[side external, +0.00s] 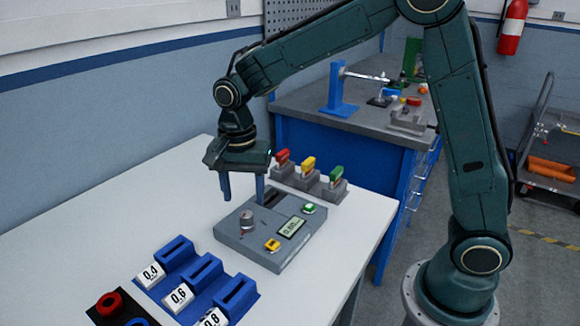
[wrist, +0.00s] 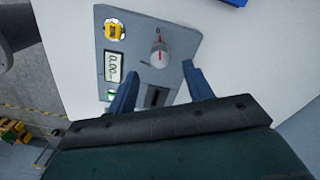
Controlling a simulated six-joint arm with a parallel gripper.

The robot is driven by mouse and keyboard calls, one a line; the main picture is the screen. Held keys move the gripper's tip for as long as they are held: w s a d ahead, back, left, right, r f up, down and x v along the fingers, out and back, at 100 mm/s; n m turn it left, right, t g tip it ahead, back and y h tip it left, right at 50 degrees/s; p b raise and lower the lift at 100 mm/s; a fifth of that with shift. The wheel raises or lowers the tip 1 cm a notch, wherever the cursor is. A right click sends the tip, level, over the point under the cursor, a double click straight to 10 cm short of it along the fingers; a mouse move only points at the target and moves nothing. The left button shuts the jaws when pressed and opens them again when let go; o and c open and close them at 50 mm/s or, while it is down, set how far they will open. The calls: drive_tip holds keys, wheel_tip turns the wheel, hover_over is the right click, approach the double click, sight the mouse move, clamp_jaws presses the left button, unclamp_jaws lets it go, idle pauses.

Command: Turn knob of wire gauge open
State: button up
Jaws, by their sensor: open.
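The wire gauge is a grey box (side external: 272,262) on the white table. It also shows in the wrist view (wrist: 178,31). Its knob (side external: 247,220) is a silver cylinder on the top face; in the wrist view the knob (wrist: 159,55) has a red pointer line directed at the 0 mark. A small display (wrist: 113,67), a yellow button (wrist: 114,30) and a dark slot (wrist: 157,96) are on the same face. My gripper (side external: 243,198) is open and empty above the box, its fingers pointing down. In the wrist view the fingertips (wrist: 160,72) are apart, on either side of the slot and near the knob.
Blue holders (side external: 202,270) labelled 0.4, 0.6 and 0.8 stand at the front. Red, yellow and green-topped grey blocks (side external: 308,170) stand behind the gauge. A red ring (side external: 108,303) is at the front left corner. The table's left side is clear.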

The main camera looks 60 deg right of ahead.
sight(246, 214)
drive_tip(key=shift+f, duration=3.45)
drive_tip(key=c, duration=1)
